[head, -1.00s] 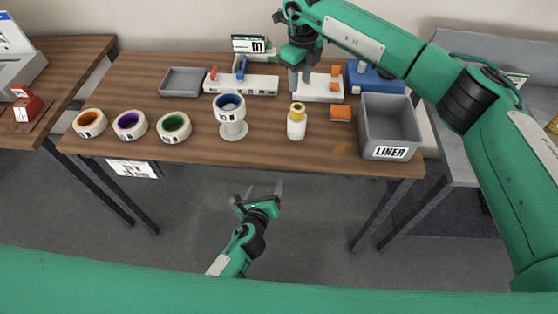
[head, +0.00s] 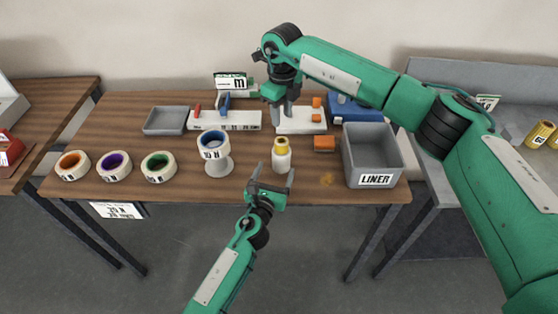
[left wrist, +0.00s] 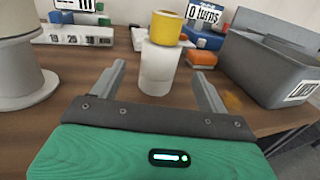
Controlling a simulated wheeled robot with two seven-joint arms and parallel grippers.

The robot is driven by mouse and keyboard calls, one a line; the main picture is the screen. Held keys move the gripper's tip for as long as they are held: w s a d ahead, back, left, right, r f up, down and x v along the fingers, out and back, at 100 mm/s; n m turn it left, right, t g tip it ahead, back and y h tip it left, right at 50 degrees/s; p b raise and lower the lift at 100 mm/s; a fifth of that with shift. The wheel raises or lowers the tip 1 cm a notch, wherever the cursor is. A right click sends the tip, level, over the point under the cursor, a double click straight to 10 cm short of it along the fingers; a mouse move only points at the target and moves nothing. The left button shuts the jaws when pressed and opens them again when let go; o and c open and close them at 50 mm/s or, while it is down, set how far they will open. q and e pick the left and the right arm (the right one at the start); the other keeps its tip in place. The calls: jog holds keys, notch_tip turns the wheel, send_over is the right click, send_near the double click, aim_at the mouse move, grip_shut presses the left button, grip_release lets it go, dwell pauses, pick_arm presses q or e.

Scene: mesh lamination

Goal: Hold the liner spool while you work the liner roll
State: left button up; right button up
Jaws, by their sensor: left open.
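A white cylinder with a yellow top (head: 281,157), which looks like the liner spool, stands upright near the table's front edge. It also shows in the left wrist view (left wrist: 157,66), beyond and between my fingers. My left gripper (head: 278,178) is open and empty just in front of it, one finger towards each side; I cannot tell whether they touch. My right gripper (head: 283,112) points down at the white block device (head: 300,128) with orange parts; its jaw opening is unclear. A white roll with a blue core (head: 213,146) sits on a white pedestal left of the spool.
A grey bin marked LINER (head: 352,165) stands at right, an orange block (head: 324,144) beside it. Orange, purple and green-cored rolls (head: 114,166) lie at left. A shallow grey tray (head: 166,121) and a numbered white scale (head: 230,121) are behind.

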aim_at(279, 161)
pick_arm(q)
jog(key=x, duration=0.5)
jog(key=shift+w+d, duration=0.1)
jog(key=shift+w, duration=0.25)
jog(key=shift+c, duration=0.3)
jog(key=c, duration=1.4)
